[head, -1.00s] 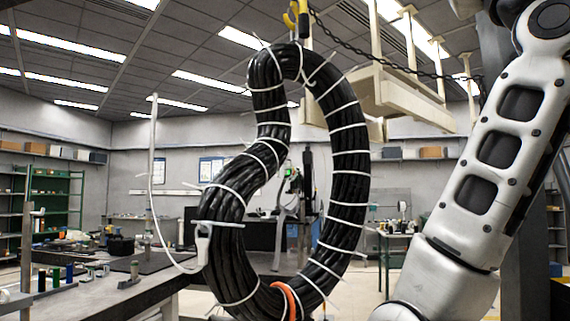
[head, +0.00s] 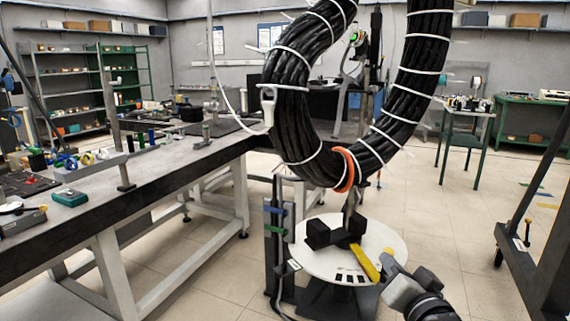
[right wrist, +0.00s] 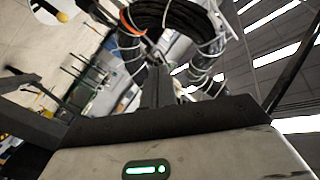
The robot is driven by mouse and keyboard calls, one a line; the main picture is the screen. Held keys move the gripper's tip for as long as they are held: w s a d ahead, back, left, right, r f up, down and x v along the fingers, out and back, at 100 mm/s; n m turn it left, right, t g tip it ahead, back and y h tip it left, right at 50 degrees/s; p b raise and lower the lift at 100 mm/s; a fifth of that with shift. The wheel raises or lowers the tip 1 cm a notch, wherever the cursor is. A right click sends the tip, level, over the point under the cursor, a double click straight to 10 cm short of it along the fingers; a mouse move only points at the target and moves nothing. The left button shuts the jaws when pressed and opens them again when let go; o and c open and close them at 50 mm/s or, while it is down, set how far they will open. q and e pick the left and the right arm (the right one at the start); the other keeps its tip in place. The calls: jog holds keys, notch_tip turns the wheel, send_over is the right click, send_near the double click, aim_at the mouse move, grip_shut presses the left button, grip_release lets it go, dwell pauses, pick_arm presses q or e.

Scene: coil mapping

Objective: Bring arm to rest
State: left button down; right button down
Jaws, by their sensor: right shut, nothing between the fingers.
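My right gripper (head: 397,272) shows low in the head view, just right of a round white stand. It is shut with nothing between its fingers and is clear of the coil. In the right wrist view its dark closed fingers (right wrist: 156,88) point toward the coil. The black cable coil (head: 418,85) hangs with white ties around it and an orange band (head: 346,170) at its bottom. It also shows at the top of the right wrist view (right wrist: 180,18). The coil's top is out of the head view. My left gripper is not in view.
The round white stand (head: 385,232) carries a black block (head: 322,232) and a yellow-handled item (head: 366,263). A long workbench (head: 160,180) with tools stands at left. A dark frame (head: 540,240) stands at far right. Open floor (head: 450,210) lies between.

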jog(key=s+a+f+n+g, duration=0.2)
jog(key=s+f+n+g, duration=0.1)
jog(key=s+f, duration=0.8)
jog(key=s+a+f+n+g+y, duration=0.1)
jog(key=s+a+f+n+g, duration=0.2)
jog(key=s+f, duration=0.8)
jog(key=shift+s+a+n+g+p, duration=0.25)
jog(key=shift+s+n, duration=0.3)
jog(key=shift+n, duration=0.35)
